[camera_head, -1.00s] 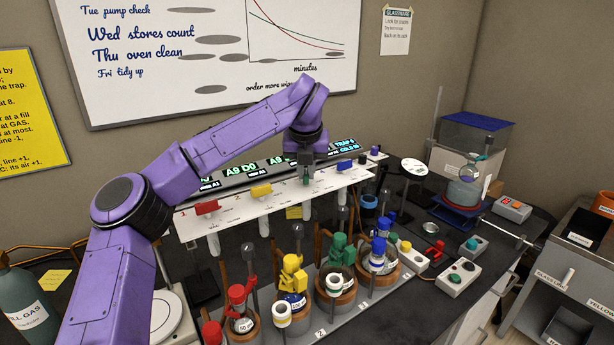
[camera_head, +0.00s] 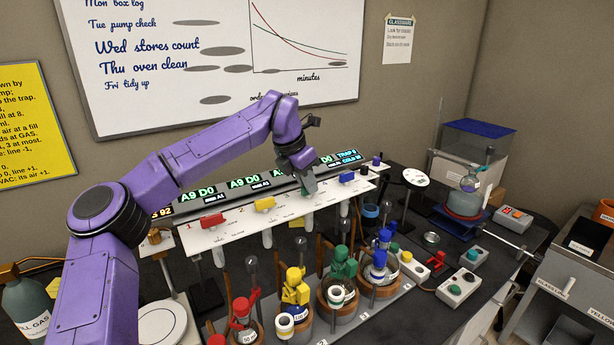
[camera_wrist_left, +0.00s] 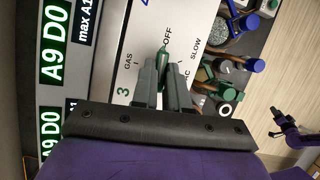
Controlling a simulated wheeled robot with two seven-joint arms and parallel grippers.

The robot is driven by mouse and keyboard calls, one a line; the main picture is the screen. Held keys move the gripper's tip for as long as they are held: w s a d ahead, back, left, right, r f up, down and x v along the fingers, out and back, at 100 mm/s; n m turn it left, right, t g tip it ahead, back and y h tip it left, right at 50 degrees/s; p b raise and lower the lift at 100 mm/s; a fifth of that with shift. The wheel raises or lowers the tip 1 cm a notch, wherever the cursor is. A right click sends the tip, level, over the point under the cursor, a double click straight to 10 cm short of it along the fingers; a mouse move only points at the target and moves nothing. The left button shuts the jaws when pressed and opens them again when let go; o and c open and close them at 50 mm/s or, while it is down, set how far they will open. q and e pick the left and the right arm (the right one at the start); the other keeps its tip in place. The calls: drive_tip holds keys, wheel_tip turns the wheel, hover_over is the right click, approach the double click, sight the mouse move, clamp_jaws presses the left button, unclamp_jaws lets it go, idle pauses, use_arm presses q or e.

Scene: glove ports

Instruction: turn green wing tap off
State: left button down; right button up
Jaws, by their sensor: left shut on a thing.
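My left gripper (camera_head: 309,188) is over station 3 of the white tap panel (camera_head: 235,222). In the left wrist view its two fingers (camera_wrist_left: 163,75) are shut on the green wing tap (camera_wrist_left: 163,58), one on each side. The tap's narrow end points toward the OFF mark, with GAS to its left and SLOW and VAC to its right. In the head view the fingers hide most of the tap. A small purple and dark shape at the right edge of the left wrist view looks like my right gripper (camera_wrist_left: 285,125); its fingers are unclear.
A red tap (camera_head: 212,219) and a yellow tap (camera_head: 264,204) sit to the left on the panel, a blue tap (camera_head: 347,177) to the right. Below stand several flasks with coloured clamps, including a green one (camera_head: 343,262). Lit displays (camera_head: 243,182) run behind the panel.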

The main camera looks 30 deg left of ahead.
use_arm(q)
drive_tip(key=shift+f+m+p, duration=0.2)
drive_tip(key=shift+m+p, duration=0.1)
drive_tip(key=shift+m, duration=0.2)
drive_tip(key=shift+h, duration=0.3)
drive_tip(key=c, duration=1.1)
unclamp_jaws()
drive_tip(key=shift+c, duration=0.2)
drive_tip(key=shift+r, duration=0.1)
drive_tip(key=shift+s+a+r, duration=0.1)
drive_tip(key=shift+r, duration=0.25)
drive_tip(key=b+v, duration=0.1)
drive_tip(key=v, duration=0.8)
drive_tip(key=shift+r, duration=0.35)
